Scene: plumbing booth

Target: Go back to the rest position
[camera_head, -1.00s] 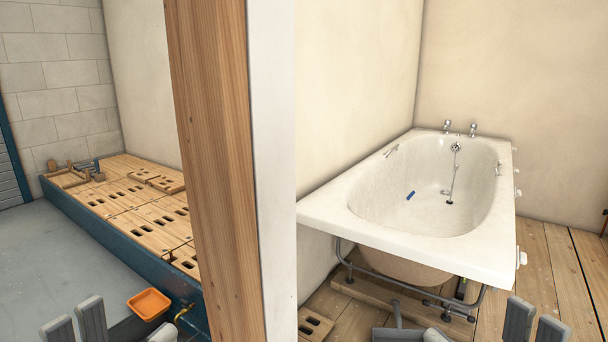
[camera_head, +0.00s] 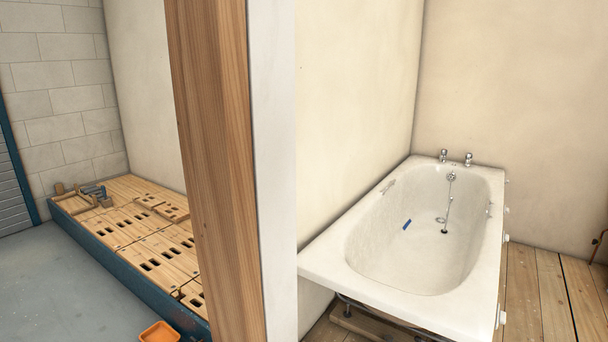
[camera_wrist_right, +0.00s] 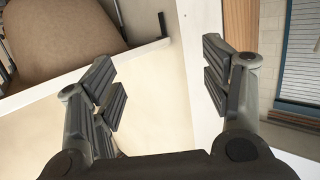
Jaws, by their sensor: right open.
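My right gripper (camera_wrist_right: 160,85) shows in the right wrist view with its two fingers wide apart and nothing between them. Behind the fingers are a pale wall, a white upright and a wooden post edge. Neither gripper shows in the head view now, and my left gripper is in no current view.
A white bathtub (camera_head: 330,268) with a blue item (camera_head: 407,224) inside stands at the right. A wooden post (camera_head: 215,170) rises in the middle. At the left are a low wooden platform (camera_head: 130,232), an orange tray (camera_head: 159,333) and open grey floor (camera_head: 70,285).

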